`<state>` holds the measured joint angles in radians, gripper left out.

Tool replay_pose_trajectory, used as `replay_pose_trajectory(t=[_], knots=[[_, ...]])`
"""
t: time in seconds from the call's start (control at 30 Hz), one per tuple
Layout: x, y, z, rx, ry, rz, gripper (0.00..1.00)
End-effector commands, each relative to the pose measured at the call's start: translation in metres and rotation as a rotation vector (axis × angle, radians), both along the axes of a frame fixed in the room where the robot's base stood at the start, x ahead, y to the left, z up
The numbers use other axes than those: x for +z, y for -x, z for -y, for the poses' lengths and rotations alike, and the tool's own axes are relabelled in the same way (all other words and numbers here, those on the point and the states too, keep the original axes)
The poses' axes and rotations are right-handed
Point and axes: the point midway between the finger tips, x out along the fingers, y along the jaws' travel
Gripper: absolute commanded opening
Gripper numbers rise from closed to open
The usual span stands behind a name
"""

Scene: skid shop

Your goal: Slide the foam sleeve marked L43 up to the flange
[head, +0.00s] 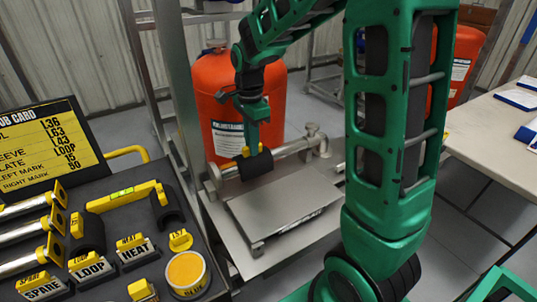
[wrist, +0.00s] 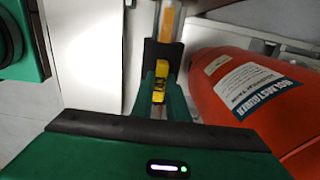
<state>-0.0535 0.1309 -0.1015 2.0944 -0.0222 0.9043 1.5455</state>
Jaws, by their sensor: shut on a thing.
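A black foam sleeve (head: 255,165) sits around a steel pipe (head: 290,149) on the skid, near the pipe's left end. My gripper (head: 252,148) comes down from above and is shut on the sleeve's yellow tab, which shows between the fingers in the wrist view (wrist: 159,84). The dark sleeve (wrist: 162,58) also shows there behind the tab. The tab's marking is too small to read. A round flange (head: 213,174) is at the pipe's left end, close to the sleeve; any gap between them is unclear. A valve fitting (head: 317,140) is at the right end.
An orange tank (head: 218,85) stands close behind the pipe; it fills the right of the wrist view (wrist: 265,100). A flat grey plate (head: 285,205) lies in front. A dark tray (head: 115,270) with tools and other sleeves is at left. A job card (head: 50,140) stands behind it.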

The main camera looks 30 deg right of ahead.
Motion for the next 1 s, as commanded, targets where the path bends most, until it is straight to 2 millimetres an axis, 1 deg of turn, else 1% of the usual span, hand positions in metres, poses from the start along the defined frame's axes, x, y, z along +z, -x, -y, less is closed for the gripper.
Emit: replay_pose_trajectory(t=[0.2, 0.67, 1.0], knots=[[0.0, 0.0, -0.006, 0.001, 0.0, 0.0, 0.01], [0.0, 0.0, -0.008, 0.001, 0.0, 0.0, 0.01], [0.0, 0.0, -0.021, 0.002, 0.0, 0.0, 0.01]])
